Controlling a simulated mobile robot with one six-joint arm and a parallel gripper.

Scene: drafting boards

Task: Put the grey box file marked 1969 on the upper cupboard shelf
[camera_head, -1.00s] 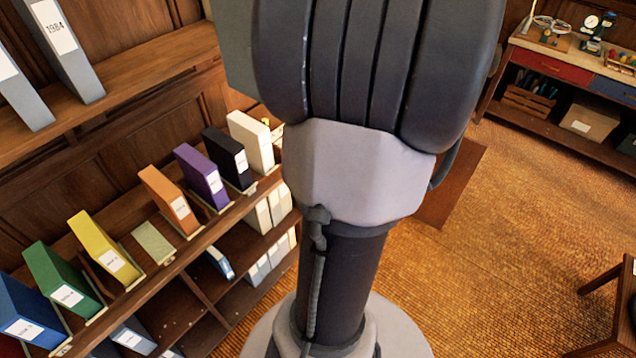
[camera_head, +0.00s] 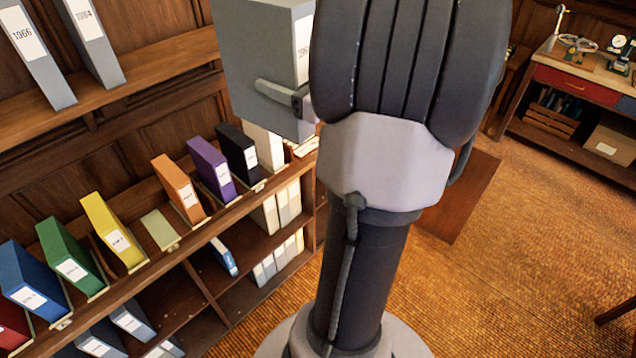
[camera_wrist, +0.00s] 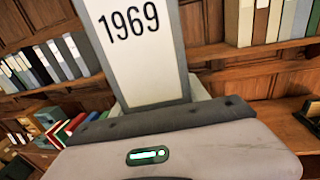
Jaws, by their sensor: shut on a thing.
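The grey box file marked 1969 (camera_head: 262,70) is held up at the top middle of the head view, in front of the shelving. Its white label with 1969 (camera_wrist: 130,22) faces the wrist camera. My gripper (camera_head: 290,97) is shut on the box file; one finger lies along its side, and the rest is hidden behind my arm. The upper cupboard shelf (camera_head: 160,75) runs across the upper left of the head view. Grey box files marked 1966 (camera_head: 32,50) and another year, hard to read (camera_head: 88,38), stand on it.
The lower shelf (camera_head: 190,235) carries coloured box files, among them yellow (camera_head: 112,232), purple (camera_head: 210,170) and black (camera_head: 238,155). The upper shelf is bare between its grey files and the held file. A workbench (camera_head: 575,100) stands at the far right, with open floor before it.

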